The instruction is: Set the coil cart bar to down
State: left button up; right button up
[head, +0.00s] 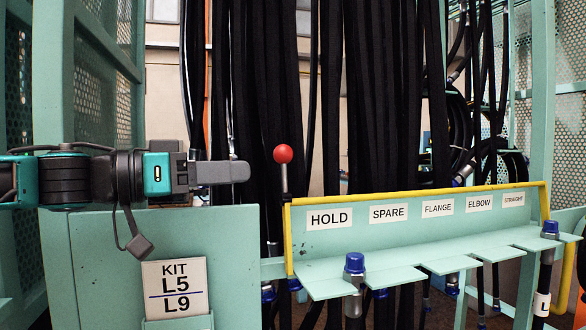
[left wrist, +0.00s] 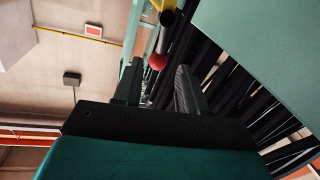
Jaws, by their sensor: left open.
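A yellow bar (head: 420,193) runs along the top of the green labelled rack (head: 350,240) in the head view and bends down at its left end. A red ball knob (head: 283,154) stands upright on a thin stem at that left end. In the left wrist view the red knob (left wrist: 157,62) shows beyond the gap between my fingers, with a yellow end piece (left wrist: 168,18) above it. My left gripper (head: 240,173) is open and points right, a little left of the knob and apart from it. My left gripper's two fingers (left wrist: 157,88) look empty. My right gripper is not in view.
Black hoses (head: 380,100) hang densely behind the rack. A green panel (head: 160,250) with a KIT L5 L9 sign (head: 175,288) stands below my left arm. Blue-capped hose ends (head: 355,263) sit in the rack slots. Mesh-sided green frames flank the scene.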

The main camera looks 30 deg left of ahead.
pick_arm(q)
jog(key=p+x, duration=0.1)
jog(key=x, duration=1)
jog(key=shift+w+p, duration=0.2)
jog(key=shift+p, duration=0.15)
jog(key=shift+f, duration=0.1)
jog(key=shift+c, duration=0.5)
jog(key=c, duration=0.6)
grip_shut()
jog(key=shift+r, duration=0.2)
